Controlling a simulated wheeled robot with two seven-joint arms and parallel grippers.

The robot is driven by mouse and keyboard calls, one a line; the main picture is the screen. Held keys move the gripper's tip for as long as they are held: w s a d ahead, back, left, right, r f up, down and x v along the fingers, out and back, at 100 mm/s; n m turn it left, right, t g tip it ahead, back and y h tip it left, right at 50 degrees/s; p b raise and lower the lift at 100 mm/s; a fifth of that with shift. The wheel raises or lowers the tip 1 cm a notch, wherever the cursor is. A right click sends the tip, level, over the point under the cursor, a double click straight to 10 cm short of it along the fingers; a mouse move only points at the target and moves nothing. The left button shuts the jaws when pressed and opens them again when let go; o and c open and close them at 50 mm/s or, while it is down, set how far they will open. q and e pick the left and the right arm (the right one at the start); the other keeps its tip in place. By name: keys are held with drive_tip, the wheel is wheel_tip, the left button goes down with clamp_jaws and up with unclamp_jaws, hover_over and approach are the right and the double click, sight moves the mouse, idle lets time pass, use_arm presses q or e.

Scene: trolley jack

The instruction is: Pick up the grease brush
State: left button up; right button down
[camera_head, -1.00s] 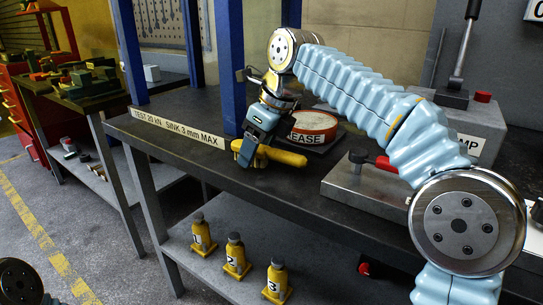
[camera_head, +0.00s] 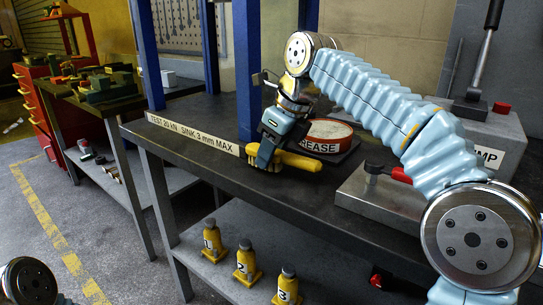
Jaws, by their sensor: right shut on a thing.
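The grease brush (camera_head: 299,161) has a thick yellow handle and lies across the front part of the dark workbench, in front of the grease tin. My right gripper (camera_head: 270,154) reaches down from above and is shut on the brush near its left end. The fingers hide part of the brush. I cannot tell whether the brush is clear of the bench top. The round red-rimmed grease tin (camera_head: 327,131), with a pale top and a "GREASE" label, stands just behind and to the right. My left gripper is out of view; only a joint of that arm shows at lower left.
Blue press posts (camera_head: 247,70) rise close behind my right gripper. A grey pump block (camera_head: 470,135) and a metal plate with a red-handled part (camera_head: 400,175) stand to the right. The bench's front-left top is clear.

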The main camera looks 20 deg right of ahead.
drive_tip(key=r, duration=0.3)
drive_tip(key=shift+s+a, duration=0.15)
drive_tip(key=shift+a, duration=0.05)
drive_tip(key=s+a+r, duration=0.6)
drive_tip(key=s+r, duration=0.3)
drive_tip(key=s, duration=0.3)
drive_tip(key=shift+a, duration=0.15)
drive_tip(key=shift+r, duration=0.1)
